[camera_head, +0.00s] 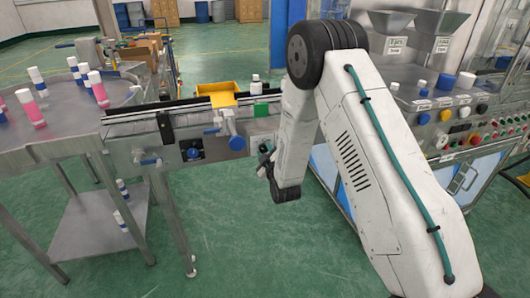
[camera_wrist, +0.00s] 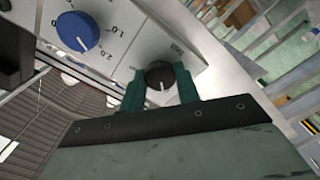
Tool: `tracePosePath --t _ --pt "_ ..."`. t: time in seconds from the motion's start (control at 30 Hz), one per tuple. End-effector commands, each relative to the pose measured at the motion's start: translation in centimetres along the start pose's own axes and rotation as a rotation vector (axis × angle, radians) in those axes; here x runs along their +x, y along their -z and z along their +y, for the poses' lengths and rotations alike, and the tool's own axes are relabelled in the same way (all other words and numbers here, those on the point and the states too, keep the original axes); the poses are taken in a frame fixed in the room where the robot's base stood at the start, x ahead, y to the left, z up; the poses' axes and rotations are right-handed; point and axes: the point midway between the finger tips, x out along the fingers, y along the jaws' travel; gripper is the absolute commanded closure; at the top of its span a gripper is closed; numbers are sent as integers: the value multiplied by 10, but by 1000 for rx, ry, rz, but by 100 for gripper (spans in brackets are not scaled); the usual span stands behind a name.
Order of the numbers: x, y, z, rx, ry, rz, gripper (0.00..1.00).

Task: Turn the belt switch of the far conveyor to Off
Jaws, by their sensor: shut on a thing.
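The black belt switch knob (camera_wrist: 158,71), with a white pointer line, is on a light grey panel in the wrist view. My gripper (camera_wrist: 159,82) has its two green fingers on either side of this knob, shut on it. The pointer line runs toward the bottom of the picture. Small lettering beside the knob is partly hidden and too small to read. In the head view my gripper (camera_head: 265,163) is beside the conveyor (camera_head: 187,128), largely hidden by my arm. The switch cannot be made out there.
A blue dial (camera_wrist: 78,31) with a number scale is on the same panel, left of the knob. A round table (camera_head: 60,112) with pink bottles is at left. A yellow tray (camera_head: 217,93) and a white bottle (camera_head: 256,85) are by the conveyor. A machine (camera_head: 455,110) with buttons stands at right.

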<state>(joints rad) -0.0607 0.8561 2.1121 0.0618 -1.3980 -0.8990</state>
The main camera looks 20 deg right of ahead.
Motion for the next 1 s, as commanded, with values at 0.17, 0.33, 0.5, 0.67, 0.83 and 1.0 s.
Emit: tracePosePath --t 0.17,0.33,0.5,0.67,0.83,1.0 --pt "0 0 -1 0 2 0 46" --pt "0 0 0 0 1 0 46" --pt "-8 0 -1 0 2 -1 46" --pt "-33 0 -1 0 3 -1 46" --pt "-61 0 -1 0 3 -1 46" --pt "-76 0 -1 0 2 0 46"
